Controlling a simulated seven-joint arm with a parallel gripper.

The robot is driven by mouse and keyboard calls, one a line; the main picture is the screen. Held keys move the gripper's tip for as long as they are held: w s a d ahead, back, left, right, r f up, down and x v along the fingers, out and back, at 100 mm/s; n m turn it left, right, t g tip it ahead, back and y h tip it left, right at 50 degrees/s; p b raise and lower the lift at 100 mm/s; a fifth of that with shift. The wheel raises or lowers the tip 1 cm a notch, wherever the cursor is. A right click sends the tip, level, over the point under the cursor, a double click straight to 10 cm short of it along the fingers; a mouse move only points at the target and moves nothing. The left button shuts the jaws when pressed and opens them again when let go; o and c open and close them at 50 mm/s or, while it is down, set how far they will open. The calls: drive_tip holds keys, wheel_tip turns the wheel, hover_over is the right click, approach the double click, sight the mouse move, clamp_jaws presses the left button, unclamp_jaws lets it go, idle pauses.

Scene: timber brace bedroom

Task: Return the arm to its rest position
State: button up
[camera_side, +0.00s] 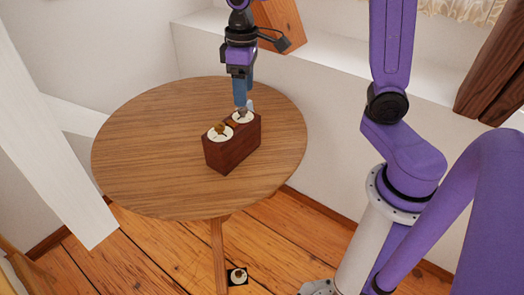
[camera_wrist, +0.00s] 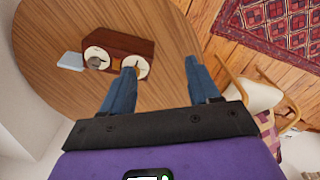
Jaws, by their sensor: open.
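My gripper (camera_side: 240,104) hangs over the round wooden table, pointing down, with its blue fingertips at the far end of a dark red-brown box in the side view. In the wrist view my gripper (camera_wrist: 160,66) has its two blue fingers spread wide with bare table between them; it is open and empty. The left finger overlaps the edge of one white disc there. I cannot tell whether it touches the box.
The box (camera_side: 232,152) stands on the table (camera_side: 150,150); it also shows in the wrist view (camera_wrist: 120,42), bearing two white discs with small brownish pieces. A small pale block (camera_wrist: 70,61) lies beside it. A wall ledge (camera_side: 330,80) runs behind. A chair (camera_wrist: 262,98) and patterned rug (camera_wrist: 275,25) lie beyond the table.

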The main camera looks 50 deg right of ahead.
drive_tip(key=s+f+n, duration=0.2)
drive_tip(key=s+n, duration=0.1)
drive_tip(key=s, duration=0.8)
drive_tip(key=s+f+n, duration=0.1)
drive_tip(key=s+n, duration=0.3)
drive_tip(key=s, duration=0.8)
drive_tip(key=shift+s+a+f, duration=0.15)
drive_tip(key=shift+f, duration=0.2)
